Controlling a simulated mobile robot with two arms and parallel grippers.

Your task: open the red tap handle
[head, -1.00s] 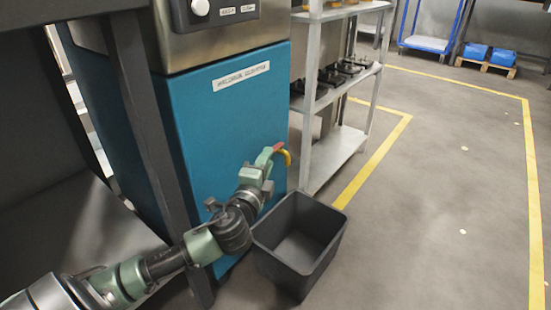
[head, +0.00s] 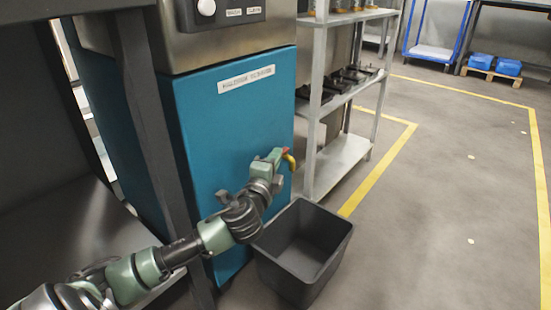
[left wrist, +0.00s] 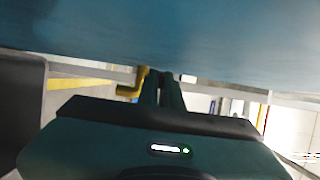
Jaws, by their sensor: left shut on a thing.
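The red tap handle (head: 286,151) shows as a small patch of red at the right edge of the blue cabinet, just above the yellow tap spout (head: 291,162). My left gripper (head: 280,154) reaches it from the left and is shut on the handle. Its fingers cover most of the handle, so its exact angle is hard to tell. In the left wrist view the two dark fingers (left wrist: 163,88) are close together beside the yellow tap pipe (left wrist: 140,84). The red handle does not show there. My right gripper is not in view.
The blue cabinet (head: 240,130) stands close beside the arm. A dark open bin (head: 335,255) stands on the floor below the tap. A grey metal shelf (head: 345,160) is just right of the tap. The floor further right is clear, with yellow lines.

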